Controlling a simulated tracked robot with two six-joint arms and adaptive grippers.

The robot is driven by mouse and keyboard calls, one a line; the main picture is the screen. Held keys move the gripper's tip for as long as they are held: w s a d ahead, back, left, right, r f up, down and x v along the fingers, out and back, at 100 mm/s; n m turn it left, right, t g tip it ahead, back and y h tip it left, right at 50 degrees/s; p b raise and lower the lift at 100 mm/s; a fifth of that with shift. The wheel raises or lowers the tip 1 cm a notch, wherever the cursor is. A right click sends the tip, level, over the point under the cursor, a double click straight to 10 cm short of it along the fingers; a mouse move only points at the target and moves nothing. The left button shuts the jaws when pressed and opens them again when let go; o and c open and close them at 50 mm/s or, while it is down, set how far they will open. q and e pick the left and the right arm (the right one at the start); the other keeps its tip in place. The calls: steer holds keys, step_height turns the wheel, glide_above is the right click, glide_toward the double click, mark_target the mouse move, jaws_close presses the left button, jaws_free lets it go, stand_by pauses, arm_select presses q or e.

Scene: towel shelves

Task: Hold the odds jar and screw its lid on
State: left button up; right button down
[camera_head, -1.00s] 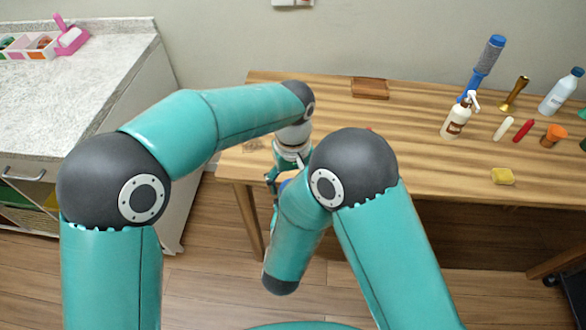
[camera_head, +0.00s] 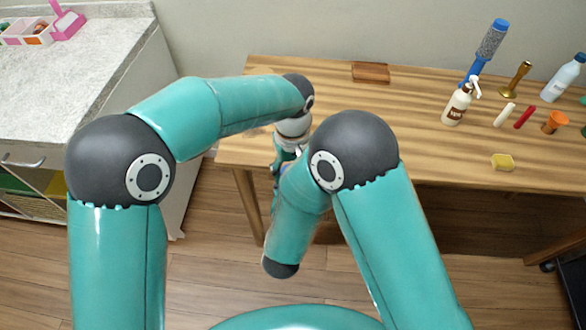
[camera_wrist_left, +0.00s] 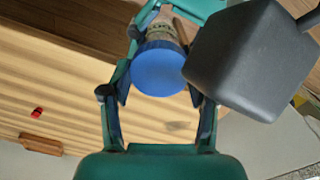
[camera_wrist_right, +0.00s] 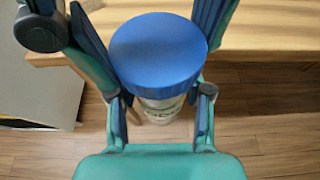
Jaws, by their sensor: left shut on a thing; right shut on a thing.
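Lid and jar look in line and touching; how far the thread is engaged cannot be seen. In the head view my arms hide nearly all of the jar and lid.
The wooden table (camera_head: 345,125) carries a brown box (camera_head: 370,72), a pump bottle (camera_head: 458,105), a blue-handled brush (camera_head: 485,50) and a yellow sponge (camera_head: 503,162). A pale counter (camera_head: 70,90) stands at left. The jar is held near the table's front left edge, over the floor.

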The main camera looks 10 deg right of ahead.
arm_select(q)
steer(key=m, duration=1.2)
steer(key=shift+m, duration=0.4)
steer(key=m, duration=0.5)
steer(key=shift+m, duration=0.3)
steer(key=o, duration=1.3)
steer(key=shift+o, duration=0.2)
steer(key=shift+n, duration=0.4)
